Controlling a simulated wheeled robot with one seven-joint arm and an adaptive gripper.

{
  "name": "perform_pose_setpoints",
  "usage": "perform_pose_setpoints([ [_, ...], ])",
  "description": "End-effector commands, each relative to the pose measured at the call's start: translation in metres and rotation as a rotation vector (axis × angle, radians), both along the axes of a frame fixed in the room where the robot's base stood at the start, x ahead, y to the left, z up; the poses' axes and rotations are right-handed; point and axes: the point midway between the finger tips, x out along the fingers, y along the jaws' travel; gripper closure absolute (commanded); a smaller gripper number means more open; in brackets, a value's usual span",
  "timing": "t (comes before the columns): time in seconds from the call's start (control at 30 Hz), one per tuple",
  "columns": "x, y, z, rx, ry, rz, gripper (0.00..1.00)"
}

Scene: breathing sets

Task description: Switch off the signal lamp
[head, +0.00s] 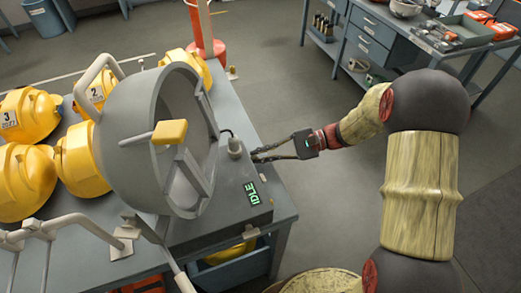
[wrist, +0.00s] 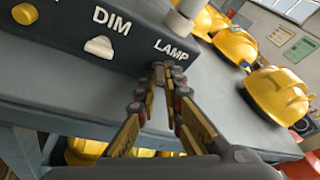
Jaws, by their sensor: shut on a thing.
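In the wrist view, the console front (wrist: 60,50) carries the labels DIM and LAMP. A white knob (wrist: 99,46) sits under DIM. My gripper (wrist: 169,72) reaches the panel just under LAMP, with its fingertips close together on the lamp control, which they hide. In the head view, my gripper (head: 258,155) is at the console's right side. A pale cylinder (head: 235,148) stands on the console; whether it is the signal lamp, or is lit, I cannot tell.
A large grey ring-shaped housing (head: 140,150) with a yellow handle (head: 169,132) stands on the console. Several yellow masks or helmets (head: 25,172) lie on the bench at left. A blue-grey bench (head: 375,50) with drawers stands behind. The floor between is clear.

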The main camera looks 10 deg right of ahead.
Motion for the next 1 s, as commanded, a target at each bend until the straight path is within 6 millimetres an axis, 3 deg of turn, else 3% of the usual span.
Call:
perform_pose_setpoints([
  [0.03,-0.0003,0.0003,0.0084,-0.033,-0.01,0.001,1.0],
  [0.4,-0.0007,0.0015,0.0124,-0.217,-0.063,0.001,1.0],
  [1.0,-0.0007,0.0019,0.0108,-0.261,-0.074,0.001,1.0],
])
